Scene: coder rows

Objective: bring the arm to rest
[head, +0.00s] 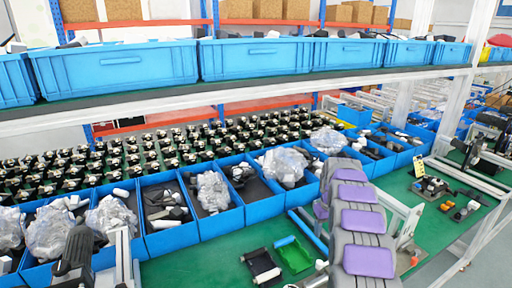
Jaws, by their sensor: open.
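I cannot make out my gripper or any part of my arm in the head view. Its pose does not show here. The green workbench (208,266) lies below me, with a row of blue bins along its back edge.
Blue bins (217,225) hold clear plastic bags and dark parts. A shelf of larger blue crates (122,64) crosses above. A black tray (262,266) and a green tray (293,256) lie at the front. Small parts (432,187) sit at right; some green surface is bare.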

